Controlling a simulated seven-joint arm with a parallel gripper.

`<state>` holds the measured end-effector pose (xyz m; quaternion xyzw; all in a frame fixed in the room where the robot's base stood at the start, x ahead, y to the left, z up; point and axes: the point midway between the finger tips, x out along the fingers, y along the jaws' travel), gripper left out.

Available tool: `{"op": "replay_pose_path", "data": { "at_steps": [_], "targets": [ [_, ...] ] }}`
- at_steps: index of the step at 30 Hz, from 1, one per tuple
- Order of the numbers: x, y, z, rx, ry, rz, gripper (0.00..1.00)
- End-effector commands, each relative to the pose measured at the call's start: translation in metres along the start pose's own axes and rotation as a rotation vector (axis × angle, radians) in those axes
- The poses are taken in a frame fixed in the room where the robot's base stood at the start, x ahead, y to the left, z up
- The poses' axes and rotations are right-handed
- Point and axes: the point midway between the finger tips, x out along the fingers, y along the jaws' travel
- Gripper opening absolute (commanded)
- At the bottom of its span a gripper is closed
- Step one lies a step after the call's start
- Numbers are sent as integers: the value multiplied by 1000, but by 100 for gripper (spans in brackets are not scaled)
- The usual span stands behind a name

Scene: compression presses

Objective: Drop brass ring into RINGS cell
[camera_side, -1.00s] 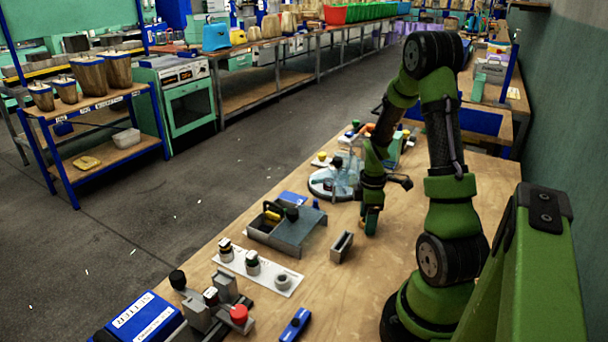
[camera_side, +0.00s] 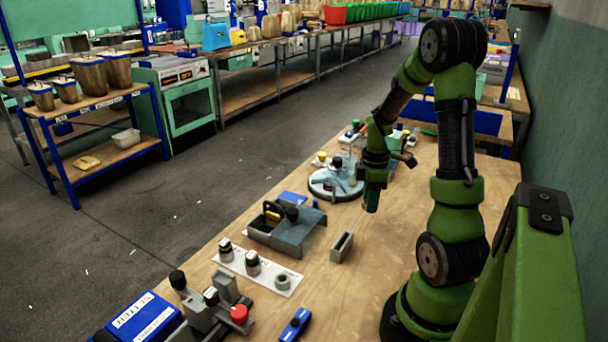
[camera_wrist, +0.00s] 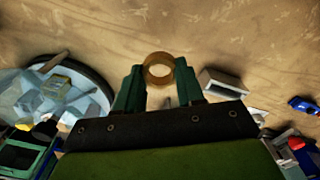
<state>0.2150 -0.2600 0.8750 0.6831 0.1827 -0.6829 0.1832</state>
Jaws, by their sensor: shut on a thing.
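The brass ring (camera_wrist: 159,71) is between the fingertips of my gripper (camera_wrist: 160,76) in the wrist view, its round opening facing the camera. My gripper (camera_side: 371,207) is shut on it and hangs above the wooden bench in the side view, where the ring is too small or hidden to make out. A round tray with clear, pale blue dividers (camera_side: 322,188) stands behind and left of the gripper. It also shows at the left of the wrist view (camera_wrist: 97,75). No RINGS label is readable, so I cannot tell which cell is that one.
A small grey open holder (camera_side: 342,247) stands on the bench in front of my gripper. A grey box (camera_side: 300,236), a white strip with several round pieces (camera_side: 258,271) and a press with a red knob (camera_side: 239,314) stand nearer. The bench right of the holder is clear.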

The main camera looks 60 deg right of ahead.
Motion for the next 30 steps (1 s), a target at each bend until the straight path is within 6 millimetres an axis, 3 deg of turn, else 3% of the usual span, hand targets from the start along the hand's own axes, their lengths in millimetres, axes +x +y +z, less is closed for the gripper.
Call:
{"op": "replay_pose_path", "data": {
  "at_steps": [3,7,20,23,25,30],
  "targets": [
    [-22,1,0,0,1,4,9],
    [-35,0,0,0,0,2,9],
    [-38,-1,-4,-10,0,-1,9],
    [-35,-4,-19,-57,-3,-10,9],
    [-35,-1,-40,-116,-4,-5,9],
    [-43,5,-118,-226,-7,5,9]
  ]
}}
